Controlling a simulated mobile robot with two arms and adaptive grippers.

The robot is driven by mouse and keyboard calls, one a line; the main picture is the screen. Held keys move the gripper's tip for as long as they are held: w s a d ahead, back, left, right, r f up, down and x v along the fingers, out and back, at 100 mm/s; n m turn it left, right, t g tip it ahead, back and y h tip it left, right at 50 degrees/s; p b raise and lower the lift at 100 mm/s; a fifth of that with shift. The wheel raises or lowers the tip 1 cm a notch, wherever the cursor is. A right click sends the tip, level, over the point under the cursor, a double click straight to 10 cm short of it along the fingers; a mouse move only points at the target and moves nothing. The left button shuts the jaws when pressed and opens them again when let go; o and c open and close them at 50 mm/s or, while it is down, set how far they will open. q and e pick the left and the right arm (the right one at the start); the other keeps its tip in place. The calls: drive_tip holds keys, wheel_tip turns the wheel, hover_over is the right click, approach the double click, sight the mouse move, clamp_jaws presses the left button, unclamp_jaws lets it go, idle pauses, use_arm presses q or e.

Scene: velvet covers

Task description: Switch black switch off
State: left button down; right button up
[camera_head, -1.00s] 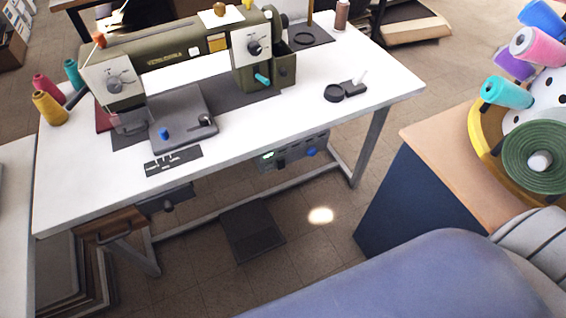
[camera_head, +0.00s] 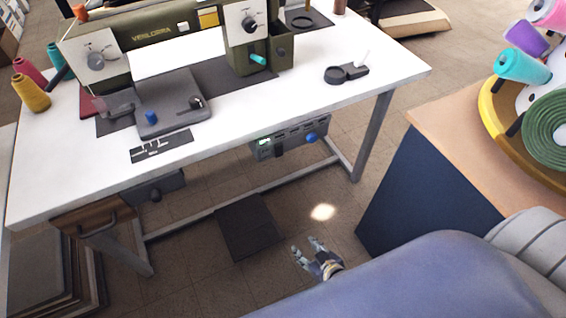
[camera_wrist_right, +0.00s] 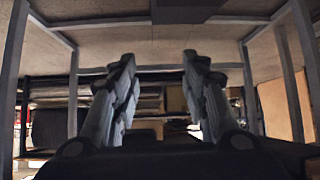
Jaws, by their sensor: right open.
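A grey control box (camera_head: 292,138) hangs under the front edge of the white sewing table. It has a lit green indicator, a small black switch (camera_head: 278,152) on its front and a blue knob (camera_head: 311,138) to the right. The switch is too small to tell its position. My right gripper (camera_head: 304,246) is low over the floor, below and in front of the box, apart from it. It also shows in the right wrist view (camera_wrist_right: 159,57), open and empty, fingers pointing under the table. My left gripper is not in view.
The white table (camera_head: 110,180) carries a green sewing machine (camera_head: 150,35) and thread spools. A dark pedal (camera_head: 247,227) lies on the floor beneath. A dark blue cabinet (camera_head: 415,200) stands right, and a blue-grey surface (camera_head: 420,280) fills the lower right.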

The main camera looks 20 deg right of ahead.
drive_tip(key=w+r+t+b, duration=0.45)
drive_tip(key=w+r, duration=0.35)
drive_tip(key=r, duration=0.5)
drive_tip(key=t+b, duration=0.1)
drive_tip(key=t, duration=0.3)
approach(279, 149)
drive_tip(key=shift+m+g, duration=0.25)
drive_tip(key=shift+m, duration=0.15)
drive_tip(key=w, duration=0.3)
drive_tip(key=w+b, duration=0.1)
drive_tip(key=w, duration=0.2)
drive_tip(key=shift+w+a+r, duration=0.2)
drive_tip(key=shift+w, duration=0.6)
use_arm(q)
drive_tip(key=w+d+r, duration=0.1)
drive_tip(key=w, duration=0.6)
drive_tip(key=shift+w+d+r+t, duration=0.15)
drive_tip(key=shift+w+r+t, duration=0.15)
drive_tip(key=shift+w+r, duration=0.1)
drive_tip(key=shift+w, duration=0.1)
use_arm(e)
drive_tip(key=shift+c, duration=0.3)
clamp_jaws()
